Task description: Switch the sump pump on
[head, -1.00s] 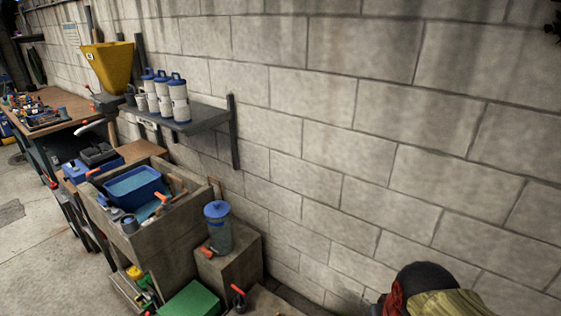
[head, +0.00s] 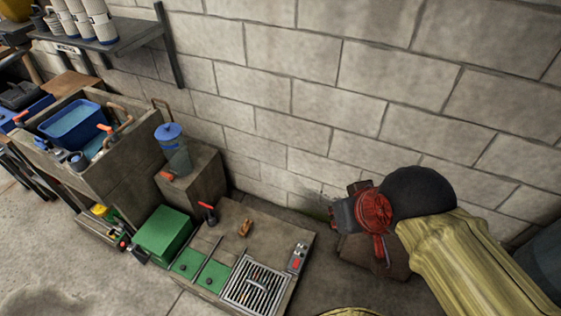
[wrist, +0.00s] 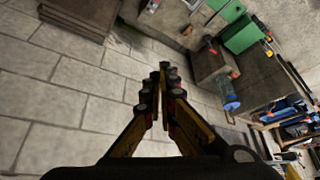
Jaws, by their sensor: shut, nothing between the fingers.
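A small grey switch box (head: 298,257) with a red part sits on the right edge of a low concrete block (head: 225,237) in the head view. Its switch position is too small to tell. A metal grate (head: 255,288) is set in the block's front right; no pump body is clearly identifiable. My gripper (wrist: 166,72) shows in the wrist view with its black and yellow fingers together and nothing between them. In the head view my arm comes in from the right, its red and black end right of the block and apart from the switch box.
Green covers (head: 187,263) and a red-handled valve (head: 208,213) are on the block. A green box (head: 163,235) stands left of it. A blue-lidded canister (head: 174,148) stands on a higher block behind. The block wall (head: 330,100) closes off the back.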

